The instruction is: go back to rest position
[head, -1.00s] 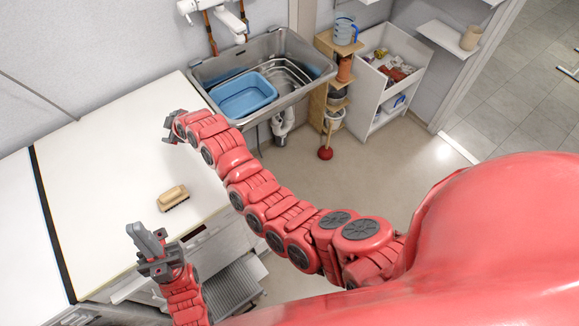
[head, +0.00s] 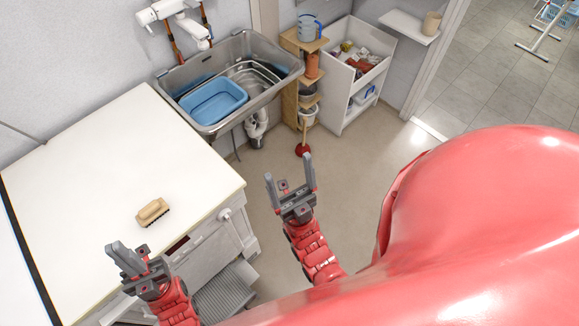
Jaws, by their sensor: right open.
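My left gripper (head: 132,254) is at the lower left, in front of the white counter's near edge. Its fingers overlap from this angle, so its opening is unclear; no object shows in it. My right gripper (head: 290,178) is right of the counter, above the floor. Its two fingers point up and stand apart, with nothing between them. The wooden brush (head: 153,212) lies on the counter, apart from both grippers.
The white counter (head: 90,160) fills the left. A steel sink (head: 268,84) with a blue basin (head: 212,101) stands behind it. A wooden shelf (head: 291,42) and a white cabinet (head: 331,95) stand to the right.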

